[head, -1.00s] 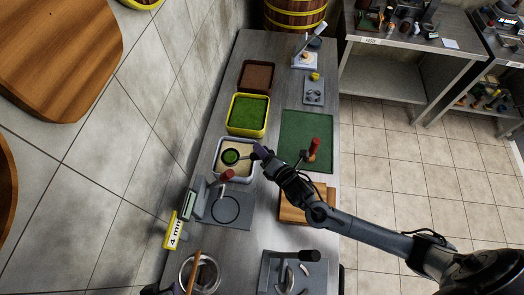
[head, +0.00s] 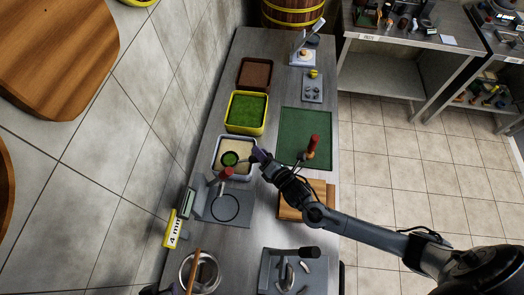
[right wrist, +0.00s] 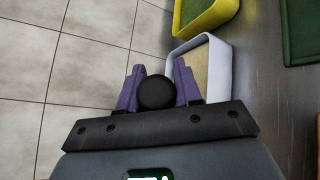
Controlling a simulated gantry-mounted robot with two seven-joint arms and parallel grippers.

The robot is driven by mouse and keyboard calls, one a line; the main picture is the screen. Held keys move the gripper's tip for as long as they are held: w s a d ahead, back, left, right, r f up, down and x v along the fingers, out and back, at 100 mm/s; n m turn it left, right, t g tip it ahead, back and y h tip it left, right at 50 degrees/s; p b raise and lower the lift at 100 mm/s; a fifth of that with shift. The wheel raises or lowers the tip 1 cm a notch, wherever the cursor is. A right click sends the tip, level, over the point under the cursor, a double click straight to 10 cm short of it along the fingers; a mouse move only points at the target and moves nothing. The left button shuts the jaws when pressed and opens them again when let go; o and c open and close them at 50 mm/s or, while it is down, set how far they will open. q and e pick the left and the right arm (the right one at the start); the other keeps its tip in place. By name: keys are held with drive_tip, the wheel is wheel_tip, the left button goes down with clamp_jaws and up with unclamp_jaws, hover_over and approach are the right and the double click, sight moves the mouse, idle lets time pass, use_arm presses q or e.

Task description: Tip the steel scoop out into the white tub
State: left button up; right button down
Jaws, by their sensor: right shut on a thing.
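The steel scoop (head: 231,158) appears over the tub as a dark round cup with green contents, looking roughly level. My right gripper (head: 258,155) is at the tub's right edge. In the right wrist view its purple fingers (right wrist: 158,90) are shut on the dark round handle end of the scoop. A dark part at the bottom left edge may be my left gripper (head: 152,289); its fingers cannot be made out.
A yellow tub of green material (head: 264,118) and a brown tray (head: 257,62) stand behind. A scale plate (head: 240,220) with a red-handled tool (head: 226,173) is in front. A green mat (head: 290,122) and wooden board (head: 292,214) lie right, with a metal bowl (head: 187,263) nearer.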

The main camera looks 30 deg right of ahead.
drive_tip(key=w+d+m+g+y+p, duration=0.1)
drive_tip(key=g+p, duration=0.1)
drive_tip(key=p, duration=0.1)
drive_tip(key=w+m+g+p, duration=0.1)
drive_tip(key=g+p, duration=0.1)
drive_tip(key=p, duration=0.2)
drive_tip(key=w+d+f+m+g+y+p, duration=0.1)
drive_tip(key=m+g+p, duration=0.1)
drive_tip(key=p, duration=0.2)
drive_tip(key=shift+d+y, duration=0.3)
drive_tip(key=shift+w, duration=0.15)
drive_tip(key=shift+w+g, duration=0.1)
drive_tip(key=shift+g, duration=0.2)
drive_tip(key=shift+w+d+f+m+g+y, duration=0.15)
drive_tip(key=shift+d+f+m+g+y, duration=0.05)
drive_tip(key=shift+f+m+g+y, duration=0.25)
drive_tip(key=shift+r, duration=0.1)
